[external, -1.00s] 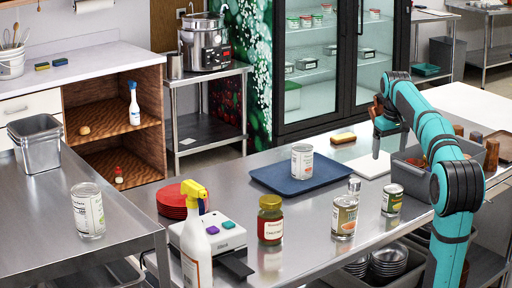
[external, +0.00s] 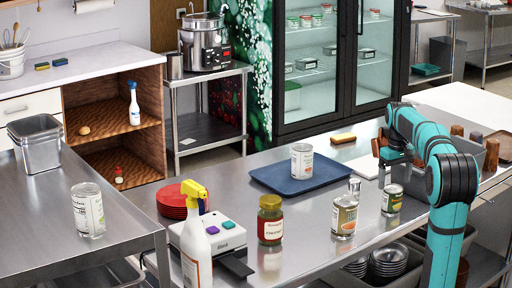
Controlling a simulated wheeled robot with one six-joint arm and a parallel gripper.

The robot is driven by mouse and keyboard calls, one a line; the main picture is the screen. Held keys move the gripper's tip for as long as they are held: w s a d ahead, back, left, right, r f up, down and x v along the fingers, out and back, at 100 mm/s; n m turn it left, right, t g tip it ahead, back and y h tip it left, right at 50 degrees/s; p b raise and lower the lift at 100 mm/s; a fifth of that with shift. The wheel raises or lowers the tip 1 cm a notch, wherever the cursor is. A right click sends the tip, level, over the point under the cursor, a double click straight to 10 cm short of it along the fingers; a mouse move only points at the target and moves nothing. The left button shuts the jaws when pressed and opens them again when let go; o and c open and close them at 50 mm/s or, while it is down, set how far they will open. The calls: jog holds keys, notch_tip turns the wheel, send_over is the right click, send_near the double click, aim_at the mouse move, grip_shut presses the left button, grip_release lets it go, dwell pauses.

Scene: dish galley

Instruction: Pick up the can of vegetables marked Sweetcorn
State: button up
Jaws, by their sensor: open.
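Several cans stand upright, and their labels are too small to read, so I cannot tell which is marked Sweetcorn. A small can with a dark green label (external: 392,200) stands near the front edge of the steel counter. A white-labelled can (external: 302,161) stands on the blue tray (external: 268,178). Another pale-labelled can (external: 88,211) stands on the left table. My gripper (external: 384,172) is above and just behind the small green-labelled can, apart from it as far as I can see. It points down, open and empty; its fingers are partly unclear.
The spray bottle (external: 196,235) is front left.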

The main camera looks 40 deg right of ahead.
aim_at(392, 196)
jog(key=shift+a+f, duration=0.15)
jog(key=shift+f, duration=3.25)
jog(key=c, duration=1.3)
